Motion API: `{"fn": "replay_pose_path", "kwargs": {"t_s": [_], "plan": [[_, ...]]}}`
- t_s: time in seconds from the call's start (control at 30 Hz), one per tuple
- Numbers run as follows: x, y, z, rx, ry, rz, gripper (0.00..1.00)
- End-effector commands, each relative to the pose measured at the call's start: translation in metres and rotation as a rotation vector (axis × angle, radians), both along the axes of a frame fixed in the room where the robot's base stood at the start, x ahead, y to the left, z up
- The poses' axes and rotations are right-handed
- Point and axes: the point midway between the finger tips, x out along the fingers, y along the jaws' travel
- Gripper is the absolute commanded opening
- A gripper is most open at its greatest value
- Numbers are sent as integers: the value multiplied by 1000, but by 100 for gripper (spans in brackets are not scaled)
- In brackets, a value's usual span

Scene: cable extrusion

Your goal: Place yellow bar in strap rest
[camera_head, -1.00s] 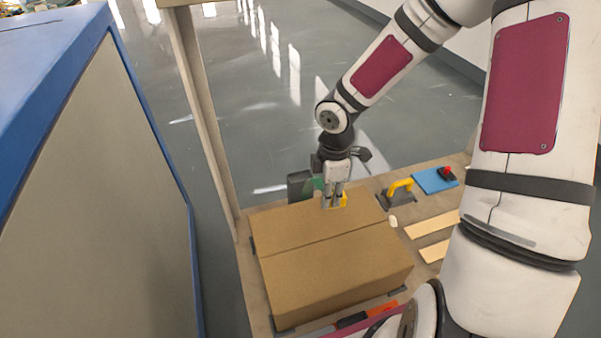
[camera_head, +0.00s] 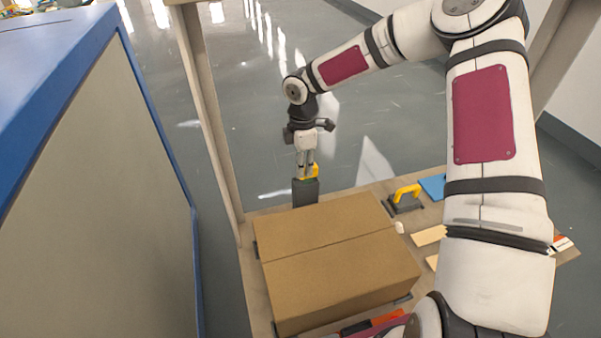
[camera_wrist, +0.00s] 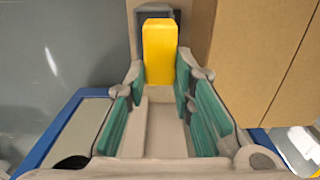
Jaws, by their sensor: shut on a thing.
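The yellow bar (camera_head: 312,172) is at the tips of my gripper (camera_head: 306,168), which is shut on it. In the wrist view the yellow bar (camera_wrist: 159,48) stands out beyond the teal-lined fingers (camera_wrist: 160,82). A dark grey upright block (camera_head: 305,192), possibly the strap rest, stands behind the cardboard box's far edge, directly below the bar. A dark part (camera_wrist: 182,16) also shows around the bar's far end in the wrist view. I cannot tell whether the bar touches the block or sits in it.
A large closed cardboard box (camera_head: 338,260) fills the table's left part, close to the gripper. To its right lie a yellow-handled tool (camera_head: 405,196), a blue plate (camera_head: 433,187) and wooden strips (camera_head: 428,236). A frame post (camera_head: 209,110) rises at the left.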

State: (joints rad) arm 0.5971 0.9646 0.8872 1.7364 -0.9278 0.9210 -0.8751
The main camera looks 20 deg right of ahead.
Motion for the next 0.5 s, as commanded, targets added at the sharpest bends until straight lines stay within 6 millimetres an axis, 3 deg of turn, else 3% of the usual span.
{"fn": "replay_pose_path", "kwargs": {"t_s": [0.13,0.33,0.5], "plan": [[9,3,-4,2,1,1,0],[8,2,-34,2,1,1,0],[8,2,-35,0,-2,0,0]]}}
